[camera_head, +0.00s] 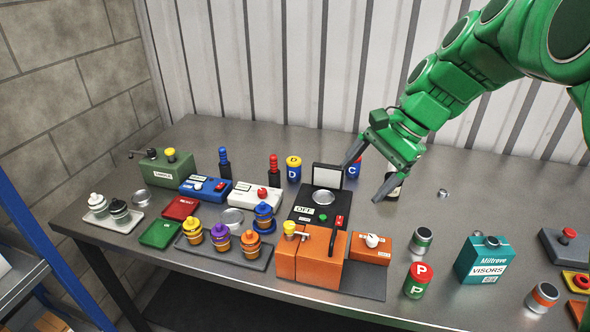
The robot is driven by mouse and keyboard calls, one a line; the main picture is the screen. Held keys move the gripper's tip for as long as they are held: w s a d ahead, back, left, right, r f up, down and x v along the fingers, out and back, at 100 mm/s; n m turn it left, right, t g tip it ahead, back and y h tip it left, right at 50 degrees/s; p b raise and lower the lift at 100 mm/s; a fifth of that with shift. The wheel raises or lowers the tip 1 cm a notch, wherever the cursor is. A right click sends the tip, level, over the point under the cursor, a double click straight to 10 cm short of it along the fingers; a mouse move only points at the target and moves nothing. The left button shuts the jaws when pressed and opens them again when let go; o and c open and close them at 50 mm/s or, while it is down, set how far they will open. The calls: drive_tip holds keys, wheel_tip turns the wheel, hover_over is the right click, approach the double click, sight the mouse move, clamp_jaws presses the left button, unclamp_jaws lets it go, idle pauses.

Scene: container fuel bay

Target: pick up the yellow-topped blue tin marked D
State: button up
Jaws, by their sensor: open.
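The yellow-topped blue tin marked D (293,172) stands upright at the back of the grey table, left of the black device with the raised lid. A blue tin with a red top marked C (354,172) stands to its right, partly hidden behind my left finger. My gripper (362,183) is open and empty, pointing down and to the left. It is to the right of the D tin, in front of the C tin and apart from the D tin. I cannot tell its exact height above the table.
A black device with a raised lid (324,178) stands between the D tin and my gripper. A red-topped dark bottle (274,171) is close left of the D tin. The back-left table (240,135) is clear.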

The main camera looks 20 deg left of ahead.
sight(295, 160)
drive_tip(key=w+a+f+m+y, duration=0.2)
drive_tip(key=w+a+m+y, duration=0.3)
drive_tip(key=w, duration=0.7)
drive_tip(key=w+a+f+m+t, duration=0.15)
drive_tip(key=w+a, duration=0.45)
drive_tip(key=w, duration=0.6)
drive_tip(key=w+a+f+m+g+y, duration=0.1)
drive_tip(key=w+a+f+m+y, duration=0.35)
drive_tip(key=w, duration=0.65)
wheel_tip(295, 160, down, 13)
drive_tip(key=a+h, duration=0.2)
drive_tip(key=shift+t, duration=0.25)
drive_tip(key=shift+r+x, duration=0.15)
drive_tip(key=shift+x, duration=1.6)
drive_tip(key=shift+r+x, duration=0.1)
drive_tip(key=shift+x, duration=1.65)
drive_tip(key=shift+a, duration=0.1)
drive_tip(key=c, duration=1.2)
